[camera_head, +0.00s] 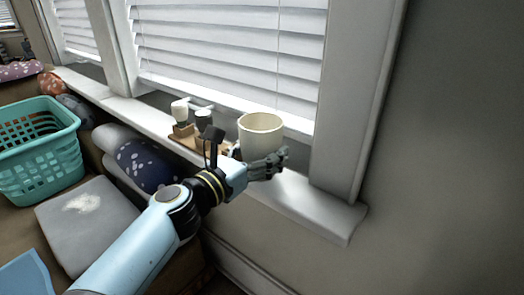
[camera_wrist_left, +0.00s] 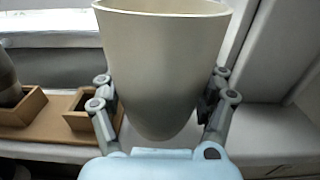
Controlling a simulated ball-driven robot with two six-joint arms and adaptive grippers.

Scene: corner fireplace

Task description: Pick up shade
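The shade (camera_head: 259,136) is a cream, open-topped, cup-like piece that narrows downward, at the windowsill in the head view. It stands upright and fills the middle of the left wrist view (camera_wrist_left: 162,62). My left gripper (camera_head: 266,166) has its fingers around the lower part of the shade. In the left wrist view one finger lies against each side, and it looks shut on the shade. I cannot tell whether the shade's bottom touches the sill. My right gripper is not in view.
A wooden tray (camera_head: 184,140) with small holders and bottles stands on the sill (camera_head: 310,205) left of the shade. Window blinds (camera_head: 230,45) are close behind. A teal basket (camera_head: 38,150) and cushions (camera_head: 145,165) lie left. The sill is clear to the right.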

